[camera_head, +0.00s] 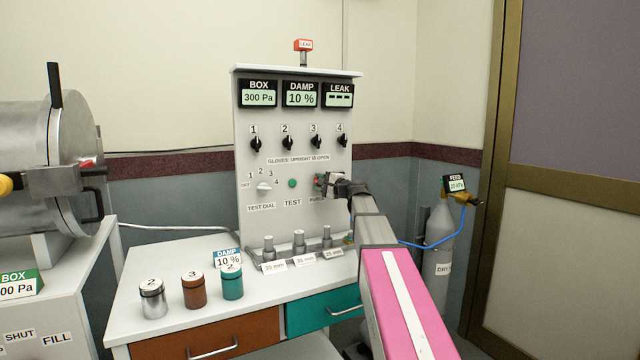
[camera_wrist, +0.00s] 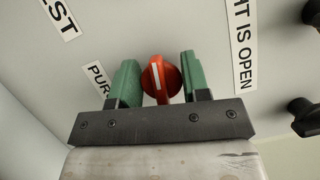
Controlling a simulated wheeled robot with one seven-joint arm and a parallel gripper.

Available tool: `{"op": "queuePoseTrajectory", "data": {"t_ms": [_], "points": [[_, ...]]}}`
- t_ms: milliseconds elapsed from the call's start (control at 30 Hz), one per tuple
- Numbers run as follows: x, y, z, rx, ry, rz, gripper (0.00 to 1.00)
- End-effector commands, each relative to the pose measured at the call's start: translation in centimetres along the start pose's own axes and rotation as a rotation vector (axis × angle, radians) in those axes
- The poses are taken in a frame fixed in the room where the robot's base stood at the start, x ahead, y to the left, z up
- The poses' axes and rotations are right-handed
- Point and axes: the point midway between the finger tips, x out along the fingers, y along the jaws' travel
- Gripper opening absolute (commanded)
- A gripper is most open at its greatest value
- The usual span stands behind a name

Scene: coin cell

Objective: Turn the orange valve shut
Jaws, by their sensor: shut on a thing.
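A red-orange valve knob (camera_wrist: 160,76) with a white pointer line sits on the grey panel, beside a label that starts "PUR". My gripper (camera_wrist: 157,80) is shut on this knob, with one green finger on each side of it. The white line runs nearly along the fingers, tilted slightly. In the head view the knob (camera_head: 319,181) shows as a small red patch at the panel's right side, mostly hidden by my gripper (camera_head: 330,186). My arm reaches in from the lower right.
Jars stand on the left of the bench (camera_head: 135,290). A grey gas bottle (camera_head: 438,245) with a yellow-orange fitting (camera_head: 464,199) stands at right.

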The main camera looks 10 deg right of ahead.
Motion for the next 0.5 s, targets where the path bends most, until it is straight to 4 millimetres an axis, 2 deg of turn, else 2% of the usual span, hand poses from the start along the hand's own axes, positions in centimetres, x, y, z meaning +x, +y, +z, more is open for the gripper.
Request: {"op": "queuePoseTrajectory", "data": {"t_ms": [200, 500], "points": [[0.00, 0.12, 0.06, -0.109, -0.001, 0.046, 0.19], [-0.02, 0.20, 0.08, -0.176, -0.001, 0.074, 0.19]]}}
